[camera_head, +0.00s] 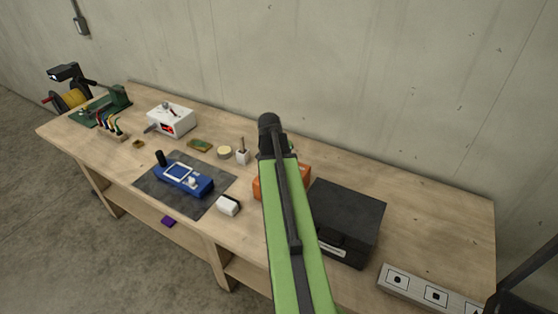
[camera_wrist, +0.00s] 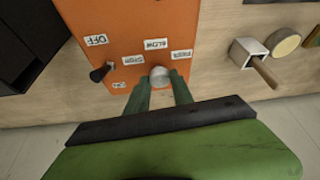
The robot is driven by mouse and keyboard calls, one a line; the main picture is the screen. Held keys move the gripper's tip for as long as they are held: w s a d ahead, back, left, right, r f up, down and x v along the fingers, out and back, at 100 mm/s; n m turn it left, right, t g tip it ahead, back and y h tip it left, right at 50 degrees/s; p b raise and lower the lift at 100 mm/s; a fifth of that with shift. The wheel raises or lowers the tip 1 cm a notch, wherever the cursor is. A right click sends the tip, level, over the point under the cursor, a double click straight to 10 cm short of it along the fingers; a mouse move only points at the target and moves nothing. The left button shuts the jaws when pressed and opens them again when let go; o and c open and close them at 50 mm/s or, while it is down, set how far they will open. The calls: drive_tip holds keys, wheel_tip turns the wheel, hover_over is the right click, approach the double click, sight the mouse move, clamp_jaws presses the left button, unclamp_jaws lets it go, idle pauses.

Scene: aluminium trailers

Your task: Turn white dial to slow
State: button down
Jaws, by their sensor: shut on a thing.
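The white dial (camera_wrist: 159,72) is a round pale knob on the face of an orange box (camera_wrist: 125,20) in the wrist view. Upside-down labels stand around it; one appears to read SLOW (camera_wrist: 155,43), others are hard to read. I cannot tell where the dial points. My gripper (camera_wrist: 159,82) has its two green fingers on either side of the dial, shut on it. In the head view the orange box (camera_head: 267,186) stands on the bench, mostly behind my green arm, which hides the dial and fingertips.
A black lever (camera_wrist: 101,73) sits left of the dial, near an OFF label (camera_wrist: 95,40). A black case (camera_head: 347,210) stands right of the orange box on the wooden bench (camera_head: 440,218). A small white holder (camera_head: 242,156) and a blue device (camera_head: 190,183) are to the left.

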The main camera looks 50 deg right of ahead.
drive_tip(key=shift+d, duration=0.1)
idle(0.3)
drive_tip(key=c, duration=1.1)
unclamp_jaws()
drive_tip(key=shift+r, duration=0.1)
drive_tip(key=p+v, duration=1.6)
drive_tip(key=v, duration=0.1)
drive_tip(key=shift+r, duration=0.1)
